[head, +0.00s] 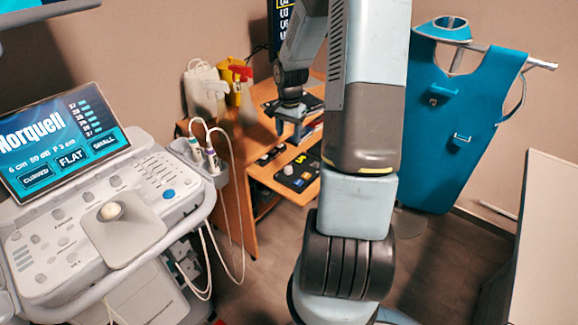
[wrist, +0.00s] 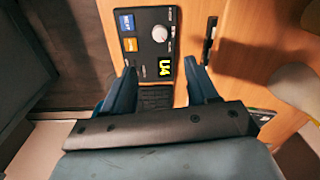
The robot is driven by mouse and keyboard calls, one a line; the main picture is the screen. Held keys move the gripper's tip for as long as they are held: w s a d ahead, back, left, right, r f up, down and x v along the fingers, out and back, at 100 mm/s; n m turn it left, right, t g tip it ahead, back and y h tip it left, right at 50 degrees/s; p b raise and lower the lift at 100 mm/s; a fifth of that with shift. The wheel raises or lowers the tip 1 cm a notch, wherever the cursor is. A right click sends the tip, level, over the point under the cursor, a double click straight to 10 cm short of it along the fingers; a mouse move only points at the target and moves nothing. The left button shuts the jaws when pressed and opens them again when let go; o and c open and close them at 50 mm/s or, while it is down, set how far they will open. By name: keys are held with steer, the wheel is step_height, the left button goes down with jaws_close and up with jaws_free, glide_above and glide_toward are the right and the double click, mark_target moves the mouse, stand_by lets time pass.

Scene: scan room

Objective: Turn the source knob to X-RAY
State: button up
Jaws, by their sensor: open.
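A dark control panel (wrist: 146,55) lies on the wooden desk, ahead of my fingers in the wrist view. A round pale knob (wrist: 160,33) sits near its upper right, with small marks around it. The marks are too small to read, so I cannot tell its setting. My gripper (wrist: 160,70) is open and empty, its blue fingers apart on either side of the panel's lower part. The knob shows beyond the fingertips and is not between them.
An ultrasound console (head: 110,215) stands at left; a blue apron (head: 450,120) hangs at right.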

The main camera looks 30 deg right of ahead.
mark_target(288, 168)
steer(key=shift+m, duration=0.3)
steer(key=f, duration=1)
steer(key=w+f, duration=0.1)
steer(key=f, duration=0.4)
steer(key=shift+d+f, duration=0.25)
steer(key=shift+f, duration=0.05)
steer(key=c, duration=1)
steer(key=shift+c, duration=0.3)
